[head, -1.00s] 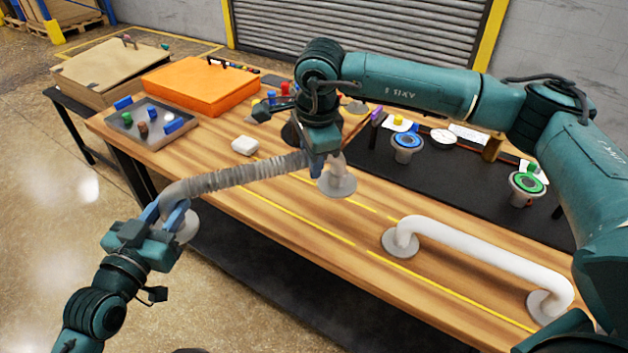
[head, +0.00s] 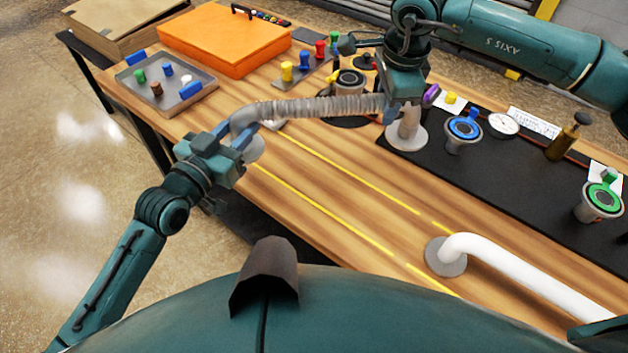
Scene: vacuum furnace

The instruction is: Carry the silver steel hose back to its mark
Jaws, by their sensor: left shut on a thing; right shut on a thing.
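The silver steel hose (head: 320,107) is a ribbed, corrugated tube with a smooth grey elbow and round flange at each end. It spans between my two grippers above the wooden table. My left gripper (head: 234,140) is shut on its left elbow, near the table's front edge. My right gripper (head: 403,98) is shut on its right end, and partly hides it. The right flange (head: 407,137) hangs below that gripper, over the edge of the black mat; I cannot tell whether it touches. Yellow lines (head: 345,176) run along the tabletop below the hose.
A white pipe (head: 520,272) lies at the table's front right. Blue-lidded (head: 463,132) and green-lidded ports (head: 601,200) stand on the black mat (head: 520,178). An orange case (head: 222,40) and a grey tray (head: 166,84) with small parts sit at the far left. Wood between the yellow lines is clear.

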